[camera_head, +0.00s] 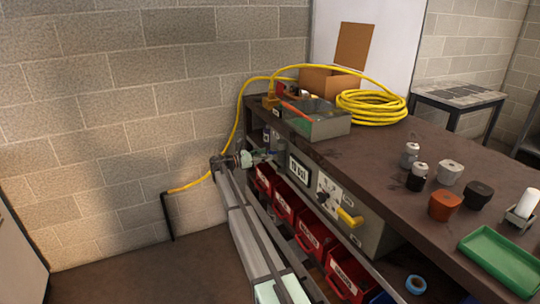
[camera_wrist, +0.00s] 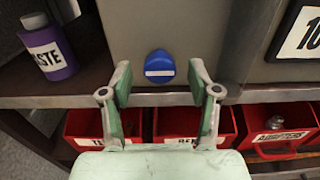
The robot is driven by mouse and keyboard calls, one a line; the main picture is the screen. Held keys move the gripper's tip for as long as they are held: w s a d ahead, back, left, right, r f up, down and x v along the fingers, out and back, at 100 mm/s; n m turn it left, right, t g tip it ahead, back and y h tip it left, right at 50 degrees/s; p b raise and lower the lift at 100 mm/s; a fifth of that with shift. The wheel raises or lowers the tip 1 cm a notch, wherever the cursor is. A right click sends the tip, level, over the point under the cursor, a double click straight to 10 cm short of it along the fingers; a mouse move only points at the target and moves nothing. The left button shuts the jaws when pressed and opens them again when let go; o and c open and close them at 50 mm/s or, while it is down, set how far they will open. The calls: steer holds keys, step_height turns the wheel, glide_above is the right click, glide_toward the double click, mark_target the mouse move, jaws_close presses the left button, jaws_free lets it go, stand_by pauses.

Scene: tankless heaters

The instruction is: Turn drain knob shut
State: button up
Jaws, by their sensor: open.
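A round blue knob (camera_wrist: 159,67) with a white label strip sits on the front of a grey panel (camera_wrist: 185,35) in the wrist view. The label is too small to read, and I cannot tell if this is the drain knob. My gripper (camera_wrist: 159,78) is open, with its two green-padded fingers on either side of the knob and clear gaps to it. In the head view my gripper (camera_head: 262,157) is small, at the left end of the bench, and the blue knob cannot be made out there.
Red bins (camera_wrist: 185,127) sit under the shelf edge below the knob. A purple bottle (camera_wrist: 48,50) stands at left on the shelf. A grey unit with a yellow handle (camera_head: 350,218) is at the bench front. A coiled yellow hose (camera_head: 370,107) lies on the bench top.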

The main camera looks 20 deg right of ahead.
steer(key=shift+d, duration=1.4)
steer(key=c, duration=1.2)
steer(key=shift+o, duration=0.2)
